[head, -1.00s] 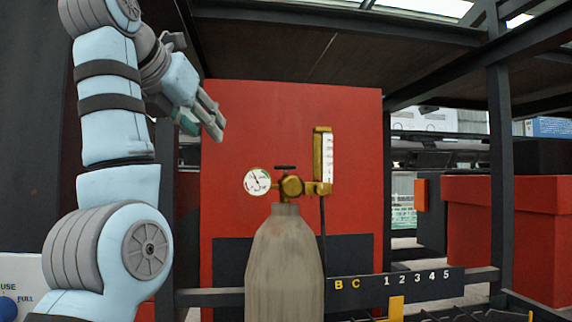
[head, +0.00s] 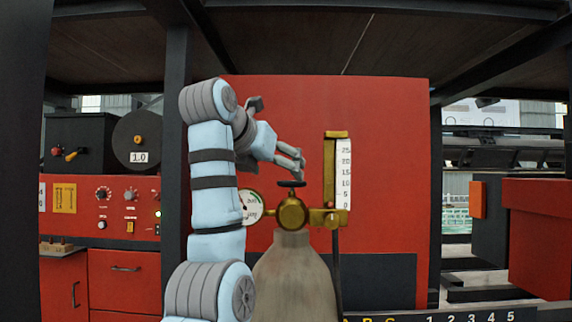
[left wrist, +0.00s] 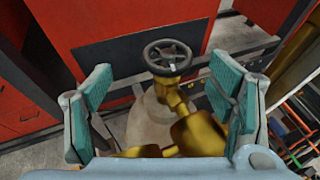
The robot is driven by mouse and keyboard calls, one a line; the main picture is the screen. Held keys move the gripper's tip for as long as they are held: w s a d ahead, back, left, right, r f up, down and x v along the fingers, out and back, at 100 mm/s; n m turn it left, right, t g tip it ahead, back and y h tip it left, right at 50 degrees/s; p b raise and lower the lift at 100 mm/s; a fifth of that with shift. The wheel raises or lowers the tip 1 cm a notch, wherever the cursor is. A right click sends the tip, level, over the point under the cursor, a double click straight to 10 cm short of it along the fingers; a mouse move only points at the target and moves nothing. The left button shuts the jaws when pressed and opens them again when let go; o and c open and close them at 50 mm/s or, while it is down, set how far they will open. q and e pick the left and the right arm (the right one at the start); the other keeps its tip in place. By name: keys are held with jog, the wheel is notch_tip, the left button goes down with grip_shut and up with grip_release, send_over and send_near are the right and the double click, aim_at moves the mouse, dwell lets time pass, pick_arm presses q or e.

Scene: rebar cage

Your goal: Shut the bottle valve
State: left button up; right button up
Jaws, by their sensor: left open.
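The grey gas bottle (head: 293,275) stands upright in front of a red panel, with a brass regulator (head: 291,213) on its neck. The dark valve handwheel (head: 291,184) sits on top of the brass body; in the left wrist view the handwheel (left wrist: 167,57) shows as a spoked ring ahead of my fingers. A round gauge (head: 249,207) is partly hidden by my left arm. My left gripper (head: 300,162) is open and empty, just above the handwheel and apart from it; its teal pads show in the left wrist view (left wrist: 160,110). My right gripper is not in view.
A brass flowmeter (head: 337,172) with a white scale stands just right of the handwheel. A red control cabinet (head: 104,210) with knobs is at the left. A dark post (head: 177,130) stands left of my arm. A numbered rail (head: 460,318) runs at lower right.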

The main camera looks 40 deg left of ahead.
aim_at(296, 184)
pick_arm(q)
jog(key=x, duration=0.4)
jog(key=d+x, duration=0.1)
jog(key=x, duration=0.1)
jog(key=shift+w+a+f+p, duration=0.1)
jog(key=shift+w+f+p, duration=0.1)
jog(key=shift+w+p, duration=0.15)
jog(key=x, duration=0.3)
jog(key=shift+w+d+f, duration=0.15)
jog(key=shift+w+d, duration=0.1)
jog(key=shift+s, duration=0.2)
jog(key=shift+s+r, duration=0.2)
jog(key=shift+s, duration=0.25)
jog(key=shift+s+r, duration=0.2)
jog(key=shift+s, duration=0.2)
jog(key=shift+c, duration=0.5)
jog(key=shift+s, duration=0.1)
jog(key=c, duration=1.1)
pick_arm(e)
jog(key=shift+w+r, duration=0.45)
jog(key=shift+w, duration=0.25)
